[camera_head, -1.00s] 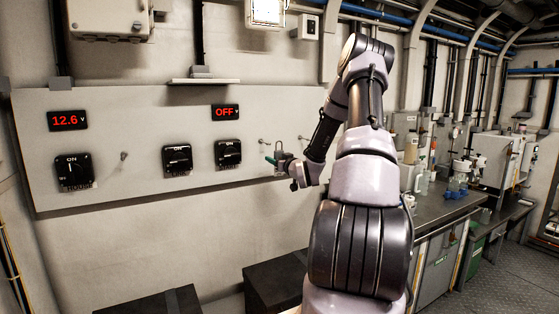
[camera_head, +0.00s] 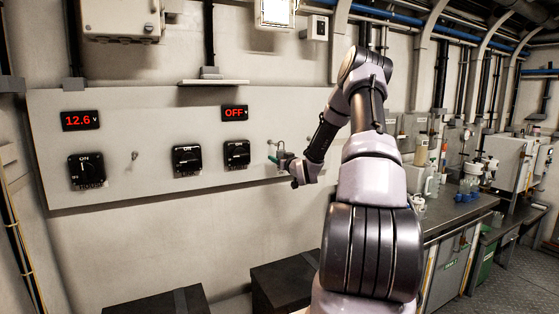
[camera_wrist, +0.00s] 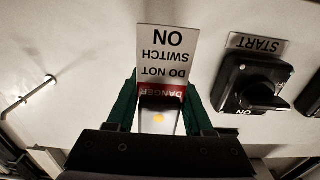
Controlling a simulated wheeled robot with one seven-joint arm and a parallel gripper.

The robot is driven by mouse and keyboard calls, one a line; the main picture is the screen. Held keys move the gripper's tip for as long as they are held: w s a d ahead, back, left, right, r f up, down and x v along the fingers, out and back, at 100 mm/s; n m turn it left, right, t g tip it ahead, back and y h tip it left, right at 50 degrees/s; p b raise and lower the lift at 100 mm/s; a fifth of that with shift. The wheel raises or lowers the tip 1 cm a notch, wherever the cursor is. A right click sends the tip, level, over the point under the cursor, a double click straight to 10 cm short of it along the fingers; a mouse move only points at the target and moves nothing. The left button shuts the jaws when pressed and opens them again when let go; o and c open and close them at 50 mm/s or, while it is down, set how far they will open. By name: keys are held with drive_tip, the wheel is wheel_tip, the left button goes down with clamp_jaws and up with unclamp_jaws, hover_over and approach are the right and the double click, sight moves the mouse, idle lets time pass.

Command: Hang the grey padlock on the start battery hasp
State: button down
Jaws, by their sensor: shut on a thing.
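In the head view my gripper (camera_head: 275,157) is close to the wall panel, just right of the rightmost black switch (camera_head: 237,154). In the wrist view a black switch (camera_wrist: 255,85) under a START label (camera_wrist: 258,43) stands right of the gripper, apart from it. I cannot make out the hasp's opening, and the shackle is unclear.
A bent metal peg (camera_wrist: 28,95) shows left in the wrist view. Dark boxes (camera_head: 285,283) stand below. A cluttered bench (camera_head: 440,215) is at right.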

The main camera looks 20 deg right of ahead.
drive_tip(key=shift+w+f, duration=0.3)
drive_tip(key=shift+w, duration=0.5)
drive_tip(key=shift+w+f, duration=0.25)
drive_tip(key=shift+w, duration=0.55)
drive_tip(key=shift+c, duration=1)
unclamp_jaws()
